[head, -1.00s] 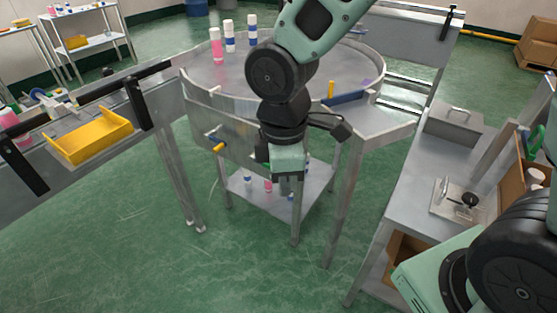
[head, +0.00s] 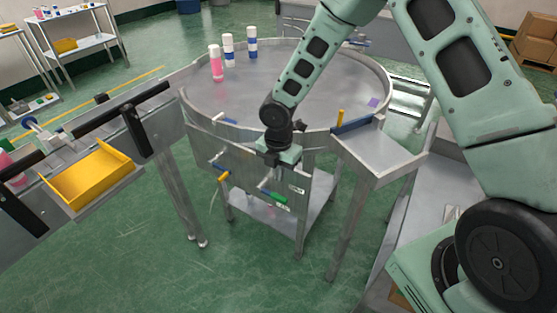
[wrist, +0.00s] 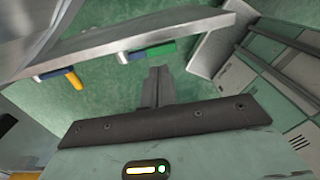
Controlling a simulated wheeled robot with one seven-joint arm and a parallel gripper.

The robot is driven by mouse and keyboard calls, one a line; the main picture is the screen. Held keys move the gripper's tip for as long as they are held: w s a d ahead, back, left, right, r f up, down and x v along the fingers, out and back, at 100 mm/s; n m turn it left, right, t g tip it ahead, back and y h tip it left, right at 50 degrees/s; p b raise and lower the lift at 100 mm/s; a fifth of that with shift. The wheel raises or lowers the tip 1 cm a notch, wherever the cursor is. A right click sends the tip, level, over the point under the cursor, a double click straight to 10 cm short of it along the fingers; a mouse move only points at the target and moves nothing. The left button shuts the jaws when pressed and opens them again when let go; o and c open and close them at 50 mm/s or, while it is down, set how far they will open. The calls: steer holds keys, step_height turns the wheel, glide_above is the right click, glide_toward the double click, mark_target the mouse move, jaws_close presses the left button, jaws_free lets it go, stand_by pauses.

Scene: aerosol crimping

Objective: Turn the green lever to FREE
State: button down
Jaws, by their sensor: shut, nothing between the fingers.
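The green lever (head: 278,198) sticks out from the front panel (head: 240,165) below the round table, right of a yellow lever (head: 222,177). In the wrist view the green lever (wrist: 162,49) shows near the panel's lower edge, next to a blue part (wrist: 132,56). My gripper (head: 274,163) points down in front of the panel, above the green lever in the head view. In the wrist view its fingers (wrist: 158,72) are together and empty, and appear apart from the lever. The lettering on the panel labels is too small to read.
The round table (head: 310,95) carries a pink can (head: 215,63) and two blue-and-white cans near its back left. A side chute (head: 380,155) juts out to the right. A yellow tray (head: 95,178) sits on the conveyor at left. Green floor in front is clear.

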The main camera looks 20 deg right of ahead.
mark_target(279, 196)
step_height(279, 196, down, 7)
steer(key=shift+p, duration=0.7)
steer(key=shift+f+b, duration=0.2)
steer(key=shift+b, duration=0.1)
